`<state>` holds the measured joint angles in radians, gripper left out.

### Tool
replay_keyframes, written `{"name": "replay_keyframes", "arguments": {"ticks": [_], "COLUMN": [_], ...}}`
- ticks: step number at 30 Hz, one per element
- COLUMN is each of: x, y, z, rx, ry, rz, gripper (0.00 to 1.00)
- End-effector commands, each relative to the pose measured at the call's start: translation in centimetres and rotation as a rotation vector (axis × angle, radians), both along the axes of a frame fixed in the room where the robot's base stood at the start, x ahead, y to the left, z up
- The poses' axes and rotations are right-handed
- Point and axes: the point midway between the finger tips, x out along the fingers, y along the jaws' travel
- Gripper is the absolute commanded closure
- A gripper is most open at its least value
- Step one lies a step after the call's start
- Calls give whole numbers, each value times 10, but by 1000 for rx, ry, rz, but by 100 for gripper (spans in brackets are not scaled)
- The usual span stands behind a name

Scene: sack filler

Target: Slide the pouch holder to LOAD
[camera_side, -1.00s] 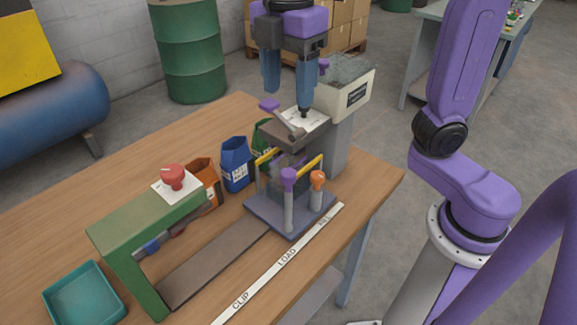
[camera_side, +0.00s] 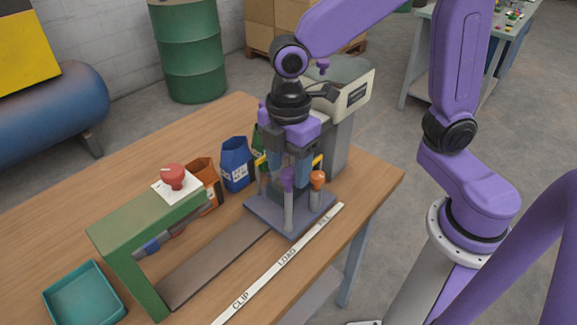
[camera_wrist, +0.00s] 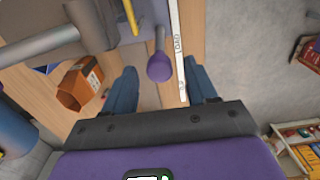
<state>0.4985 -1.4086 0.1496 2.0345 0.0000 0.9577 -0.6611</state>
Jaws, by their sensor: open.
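The pouch holder (camera_side: 262,213) is a blue-grey plate with upright posts and yellow bars. It sits at the right end of the dark track (camera_side: 215,262), beside the FILL end of the white label strip (camera_side: 285,258). One post has a purple knob (camera_side: 287,177) and another an orange knob (camera_side: 318,179). My gripper (camera_side: 289,166) points down over the holder at the purple knob. In the wrist view the open fingers stand on either side of the purple knob (camera_wrist: 160,67), with gaps visible. The gripper hides much of the holder's rear part.
A green frame with a red knob (camera_side: 173,176) spans the track's left end. Orange, blue (camera_side: 236,163) and green bins stand behind the track. The filler's hopper (camera_side: 348,88) rises behind my gripper. A teal tray (camera_side: 85,293) lies at front left. The track between frame and holder is clear.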

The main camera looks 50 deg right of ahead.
Motion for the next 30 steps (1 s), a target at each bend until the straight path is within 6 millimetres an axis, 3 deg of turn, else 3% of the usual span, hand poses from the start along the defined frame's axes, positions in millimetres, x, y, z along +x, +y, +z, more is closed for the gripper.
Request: {"name": "replay_keyframes", "arguments": {"ticks": [12,13,18,24,30], "x": [0,0,0,0,0], "y": [0,0,0,4,37], "z": [-8,-8,-8,-8,-8], "rx": [0,0,0,0,1], "ry": [0,0,0,0,0], "rz": [0,0,0,1,6], "gripper": [43,50,100,100,100]}}
